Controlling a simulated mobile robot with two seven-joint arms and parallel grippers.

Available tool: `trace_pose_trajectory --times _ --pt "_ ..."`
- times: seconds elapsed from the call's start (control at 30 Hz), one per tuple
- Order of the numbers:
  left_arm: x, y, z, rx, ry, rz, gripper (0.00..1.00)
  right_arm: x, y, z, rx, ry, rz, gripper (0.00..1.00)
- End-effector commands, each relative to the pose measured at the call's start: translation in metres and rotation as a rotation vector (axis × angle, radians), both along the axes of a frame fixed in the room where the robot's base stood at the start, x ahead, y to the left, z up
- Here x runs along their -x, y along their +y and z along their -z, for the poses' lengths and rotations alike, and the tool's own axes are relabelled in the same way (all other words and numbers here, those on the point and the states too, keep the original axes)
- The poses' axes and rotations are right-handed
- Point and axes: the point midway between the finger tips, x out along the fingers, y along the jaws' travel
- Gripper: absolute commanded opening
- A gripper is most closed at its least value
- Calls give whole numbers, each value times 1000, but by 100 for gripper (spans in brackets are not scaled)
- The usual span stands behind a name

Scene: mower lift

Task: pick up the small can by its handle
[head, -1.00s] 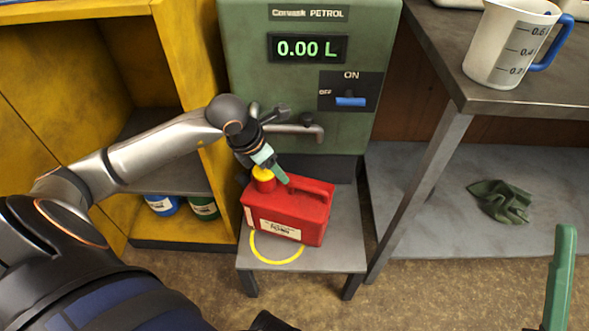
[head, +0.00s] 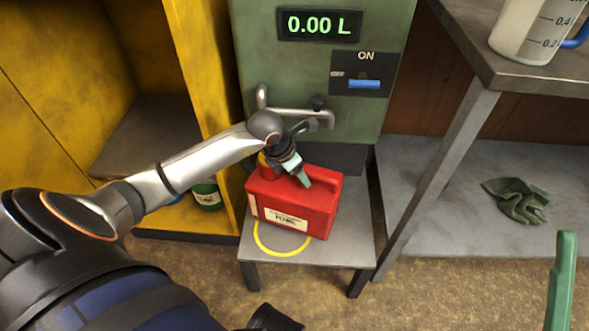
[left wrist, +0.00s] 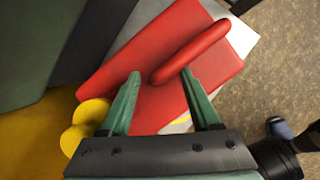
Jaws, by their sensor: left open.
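The small red can (head: 293,208) stands upright on a low grey stool, its pale label facing me and its yellow cap mostly hidden behind my left gripper. Its raised handle (head: 327,180) runs along the top. My left gripper (head: 303,180) is open, pointing down just above the can. In the left wrist view its two green fingers (left wrist: 161,76) straddle the near end of the handle (left wrist: 195,48), apart from it as far as I can see. The can's red body (left wrist: 160,105) lies below them. One green finger of my right gripper (head: 562,280) shows at the right edge.
The stool (head: 340,235) has a painted yellow ring. Behind it stands a green petrol dispenser (head: 300,75) with a projecting metal pipe (head: 300,113). A yellow cabinet (head: 200,80) is at left, a workbench (head: 440,190) with a measuring jug (head: 530,30) at right.

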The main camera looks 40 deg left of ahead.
Motion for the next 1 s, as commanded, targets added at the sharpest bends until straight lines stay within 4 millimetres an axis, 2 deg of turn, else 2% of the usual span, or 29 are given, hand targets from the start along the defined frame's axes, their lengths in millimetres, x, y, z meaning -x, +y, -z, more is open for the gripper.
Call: trace_pose_trajectory --times 0.2,0.73,1.0 --pt "0 0 0 0 0 0 61 0 0 0 0 2 0 32" --pt "0 0 -1 0 -1 -1 2 0 0 0 -5 4 1 32" --pt "-1 0 -1 1 -2 -1 0 0 0 0 -5 4 1 32"
